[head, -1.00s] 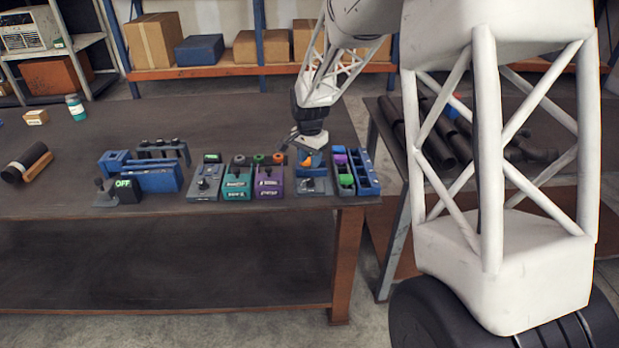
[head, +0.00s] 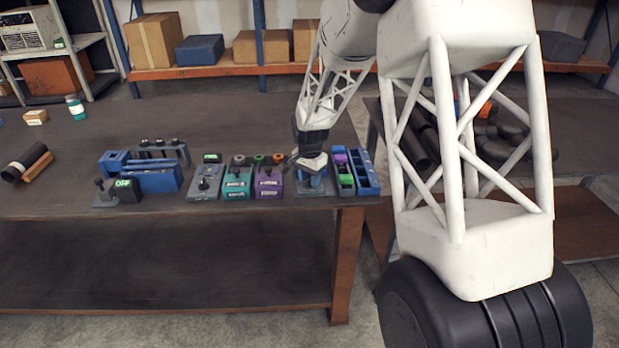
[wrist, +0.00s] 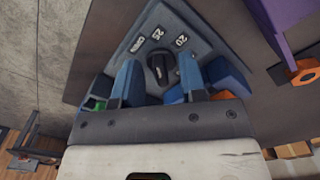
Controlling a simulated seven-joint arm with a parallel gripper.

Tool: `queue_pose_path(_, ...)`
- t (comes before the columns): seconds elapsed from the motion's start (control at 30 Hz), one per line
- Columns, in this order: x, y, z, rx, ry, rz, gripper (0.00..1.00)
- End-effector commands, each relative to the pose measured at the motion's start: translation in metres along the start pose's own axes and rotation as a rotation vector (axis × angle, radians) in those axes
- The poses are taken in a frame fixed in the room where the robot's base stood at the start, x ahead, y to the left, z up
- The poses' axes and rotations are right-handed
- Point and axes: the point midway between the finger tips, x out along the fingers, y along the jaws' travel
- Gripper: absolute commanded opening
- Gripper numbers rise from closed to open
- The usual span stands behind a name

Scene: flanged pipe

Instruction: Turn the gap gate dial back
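The gap gate dial (wrist: 160,68) is a black knob on a blue-grey base (wrist: 202,45) with the white labels OPEN, 25 and 20. My gripper (wrist: 158,63) has blue fingers spread on either side of the knob. A small gap seems to show on each side, and I cannot tell whether either finger touches it. In the head view my gripper (head: 308,168) is low over the base (head: 316,189) near the table's front edge and hides the knob. Parts of the unit are covered by the gripper in the wrist view.
A purple unit (head: 269,187) and a teal unit (head: 237,187) stand just left of the dial's base. A blue rack (head: 367,178) stands close on the right. A blue fixture (head: 158,178) and an OFF display (head: 129,190) are farther left.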

Motion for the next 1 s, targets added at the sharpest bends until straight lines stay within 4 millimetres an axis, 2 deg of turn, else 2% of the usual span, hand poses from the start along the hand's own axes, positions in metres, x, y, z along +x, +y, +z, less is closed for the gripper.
queue_pose_path(0.1, -0.0002, 0.0, 0.0, 0.0, 0.0, 0.0, 0.38)
queue_pose_path(0.37, -0.0002, 0.0, 0.0, 0.0, 0.0, 0.0, 0.0)
queue_pose_path(0.73, -0.0006, 0.0002, 0.0, -0.027, 0.0, 0.0, 0.0)
queue_pose_path(1.0, -0.0007, 0.0009, -0.0001, -0.147, 0.0, 0.0, 0.0)
